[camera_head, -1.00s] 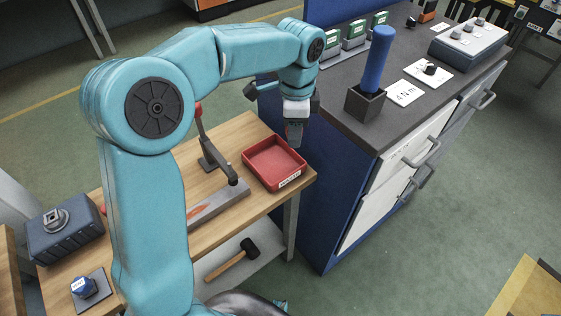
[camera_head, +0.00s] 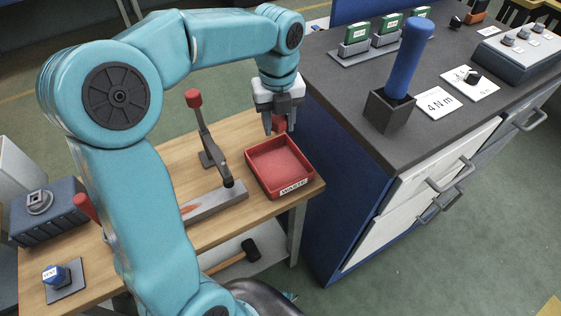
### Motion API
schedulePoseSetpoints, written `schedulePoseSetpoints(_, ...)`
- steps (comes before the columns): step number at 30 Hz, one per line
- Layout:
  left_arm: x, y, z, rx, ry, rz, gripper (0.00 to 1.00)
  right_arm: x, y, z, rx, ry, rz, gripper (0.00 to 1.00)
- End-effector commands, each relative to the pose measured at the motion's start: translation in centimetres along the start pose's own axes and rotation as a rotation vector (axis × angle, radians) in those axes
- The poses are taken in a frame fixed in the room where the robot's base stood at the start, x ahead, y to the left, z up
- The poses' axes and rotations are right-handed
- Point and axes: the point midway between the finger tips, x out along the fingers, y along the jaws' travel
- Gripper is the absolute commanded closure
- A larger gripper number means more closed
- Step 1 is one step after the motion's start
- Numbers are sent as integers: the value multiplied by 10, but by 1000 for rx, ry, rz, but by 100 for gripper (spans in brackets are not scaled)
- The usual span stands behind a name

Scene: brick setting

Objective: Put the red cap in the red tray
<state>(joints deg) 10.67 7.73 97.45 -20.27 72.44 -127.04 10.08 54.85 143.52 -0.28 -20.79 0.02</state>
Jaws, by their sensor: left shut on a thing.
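The red tray (camera_head: 283,181) lies on the wooden bench near its right corner, with a label on its front wall and an empty floor. My left gripper (camera_head: 274,127) hangs over the tray's back edge, pointing down. It is shut on the red cap (camera_head: 279,123), a small red piece between the fingers, partly hidden by them. I cannot tell exactly how high it is above the tray. My right gripper is not in view.
A lever tool with a red knob (camera_head: 194,98) stands left of the tray on the wooden bench (camera_head: 245,209). A dark-topped cabinet (camera_head: 345,128) is close on the right, carrying a blue-handled tool (camera_head: 408,58) in a black holder. A mallet (camera_head: 250,250) lies on the shelf below.

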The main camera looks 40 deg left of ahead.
Motion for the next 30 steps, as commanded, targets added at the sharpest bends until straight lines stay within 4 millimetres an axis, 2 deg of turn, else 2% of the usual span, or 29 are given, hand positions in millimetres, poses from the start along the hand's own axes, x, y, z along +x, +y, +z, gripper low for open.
schedulePoseSetpoints(1, 19, 2, 0, -1, 4, 5, 100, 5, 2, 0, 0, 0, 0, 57)
schedulePoseSetpoints(3, 40, 2, 0, -1, 3, 4, 100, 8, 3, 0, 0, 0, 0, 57)
schedulePoseSetpoints(9, 84, 1, 1, -2, 2, 2, 100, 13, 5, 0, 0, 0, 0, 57)
schedulePoseSetpoints(14, 98, 0, 3, -3, 0, 0, 100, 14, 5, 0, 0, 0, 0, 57)
schedulePoseSetpoints(21, 135, -1, 4, -3, 1, 1, 100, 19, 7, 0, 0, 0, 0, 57)
schedulePoseSetpoints(30, 138, -2, 4, -3, -1, 0, 100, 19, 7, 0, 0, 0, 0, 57)
